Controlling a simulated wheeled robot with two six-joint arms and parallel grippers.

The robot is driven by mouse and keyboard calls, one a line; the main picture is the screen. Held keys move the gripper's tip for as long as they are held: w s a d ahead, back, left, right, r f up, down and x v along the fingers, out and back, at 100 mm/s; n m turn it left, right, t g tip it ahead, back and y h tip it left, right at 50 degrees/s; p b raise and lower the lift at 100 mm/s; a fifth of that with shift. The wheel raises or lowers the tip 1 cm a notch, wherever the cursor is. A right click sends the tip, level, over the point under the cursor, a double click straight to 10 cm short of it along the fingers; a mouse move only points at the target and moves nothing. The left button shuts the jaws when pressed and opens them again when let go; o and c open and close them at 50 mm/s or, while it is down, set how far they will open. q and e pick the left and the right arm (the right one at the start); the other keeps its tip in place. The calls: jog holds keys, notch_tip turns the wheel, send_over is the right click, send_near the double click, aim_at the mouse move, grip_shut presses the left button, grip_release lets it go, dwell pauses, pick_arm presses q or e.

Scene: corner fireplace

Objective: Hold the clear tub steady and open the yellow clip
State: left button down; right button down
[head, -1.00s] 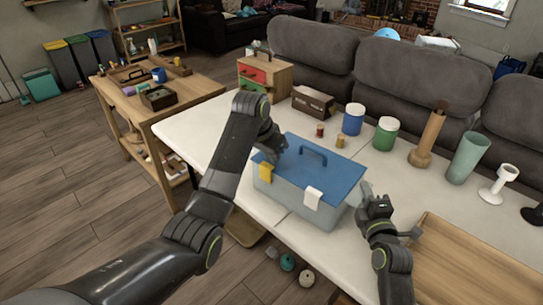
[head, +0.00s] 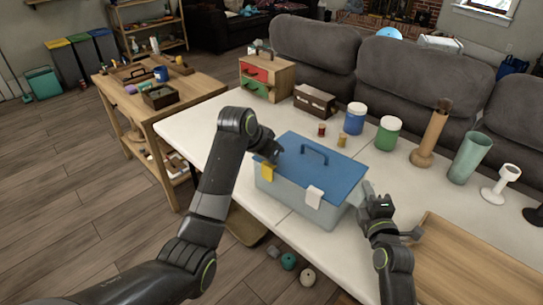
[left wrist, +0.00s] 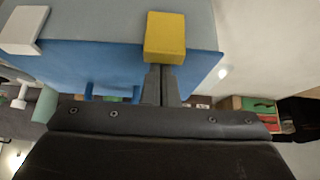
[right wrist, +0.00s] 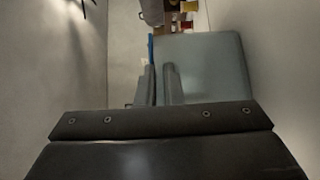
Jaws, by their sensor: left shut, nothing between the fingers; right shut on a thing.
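The clear tub (head: 290,195) stands on the white table under a blue lid (head: 335,165) with a handle. The yellow clip (head: 267,173) is at the left of its front, and it shows large in the left wrist view (left wrist: 165,35). A white clip (head: 314,197) is at the right of the front. My left gripper (head: 273,157) is shut and empty, its fingertips right at the yellow clip; contact is unclear. My right gripper (head: 372,200) is shut on the tub at its right end. The tub's end wall (right wrist: 215,65) shows beside its fingers; the grip itself is partly hidden.
A blue jar (head: 354,120), a green jar (head: 387,135) and two small spools stand behind the tub. A brown box (head: 314,101) is at the back. A wooden tray (head: 470,265) lies right of my right arm. The table's left end is clear.

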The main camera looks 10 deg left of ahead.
aim_at(268, 166)
pick_arm(q)
jog(key=shift+s+a, duration=0.2)
jog(key=shift+s, duration=0.1)
pick_arm(e)
jog(key=shift+f, duration=0.1)
pick_arm(q)
jog(key=shift+s+a+t, duration=0.2)
jog(key=shift+s+t, duration=0.05)
jog(key=shift+t, duration=0.05)
jog(key=s+t+h, duration=0.1)
jog(key=s+a+t+h, duration=0.1)
jog(key=shift+a+f+t, duration=0.1)
jog(key=shift+f+t, duration=0.2)
jog(key=shift+w+r, duration=0.15)
jog(key=shift+w, duration=0.05)
jog(key=shift+w+d+f, duration=0.2)
jog(key=shift+w+d, duration=0.35)
jog(key=shift+w, duration=0.1)
